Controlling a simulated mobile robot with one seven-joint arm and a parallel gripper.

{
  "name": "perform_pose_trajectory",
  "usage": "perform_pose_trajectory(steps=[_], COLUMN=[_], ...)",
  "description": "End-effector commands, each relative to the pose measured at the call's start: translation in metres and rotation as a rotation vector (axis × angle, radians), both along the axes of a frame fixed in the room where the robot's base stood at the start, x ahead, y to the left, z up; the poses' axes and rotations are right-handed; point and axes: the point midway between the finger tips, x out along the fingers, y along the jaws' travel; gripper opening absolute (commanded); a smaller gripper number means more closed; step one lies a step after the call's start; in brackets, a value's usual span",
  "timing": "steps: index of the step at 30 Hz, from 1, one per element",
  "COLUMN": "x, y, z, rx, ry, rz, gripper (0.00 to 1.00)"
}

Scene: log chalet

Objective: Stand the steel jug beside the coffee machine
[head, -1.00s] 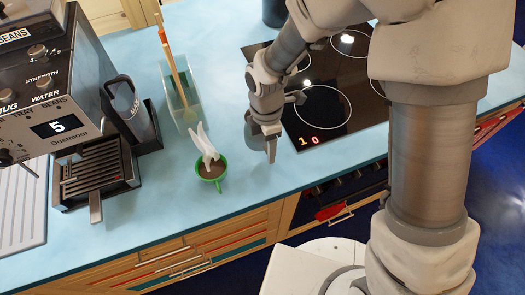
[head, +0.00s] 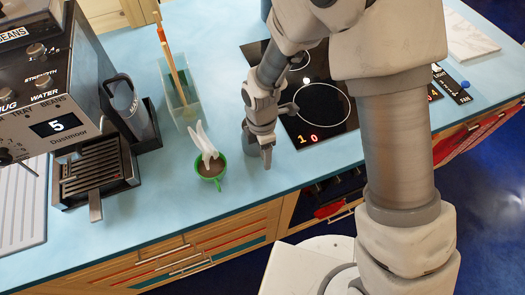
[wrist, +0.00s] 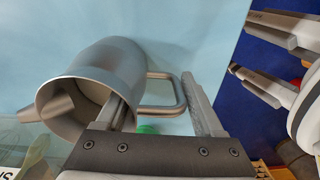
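The steel jug (wrist: 105,70) shows large in the wrist view, mouth towards the camera, spout at left and handle (wrist: 172,92) at right. In the head view the grey jug (head: 249,141) is mostly hidden behind my gripper (head: 267,155), over the counter left of the hob. In the wrist view my gripper (wrist: 160,95) has its fingers wide apart, the handle between them. The left finger overlaps the jug's mouth; I cannot tell whether it touches the wall. The right finger is clear of the handle. The coffee machine (head: 52,95) stands at the far left.
A green cup (head: 211,170) with brown contents and a white object stands between my gripper and the machine. A clear container (head: 181,102) with wooden utensils is behind it. The hob (head: 325,108) lies right. Blue counter (head: 150,190) beside the machine's tray is bare.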

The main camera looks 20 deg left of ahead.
Motion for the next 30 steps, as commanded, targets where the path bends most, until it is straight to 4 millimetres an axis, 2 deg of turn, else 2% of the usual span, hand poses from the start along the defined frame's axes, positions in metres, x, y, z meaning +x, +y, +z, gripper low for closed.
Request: perform_pose_trajectory(steps=[1, 3, 11, 16, 20, 30], x=[0.000, 0.000, 0.000, 0.001, 0.002, 0.004], y=[0.000, 0.000, 0.000, 0.000, 0.001, 0.003], z=[0.000, 0.000, 0.001, 0.009, 0.028, 0.097], rx=[0.000, 0.000, 0.000, 0.001, 0.003, 0.003], ry=[0.000, 0.000, 0.000, -0.002, -0.002, -0.004], rz=[0.000, 0.000, 0.000, -0.001, 0.000, -0.001], gripper=[0.81, 0.93, 0.93, 0.93, 0.93, 0.93])
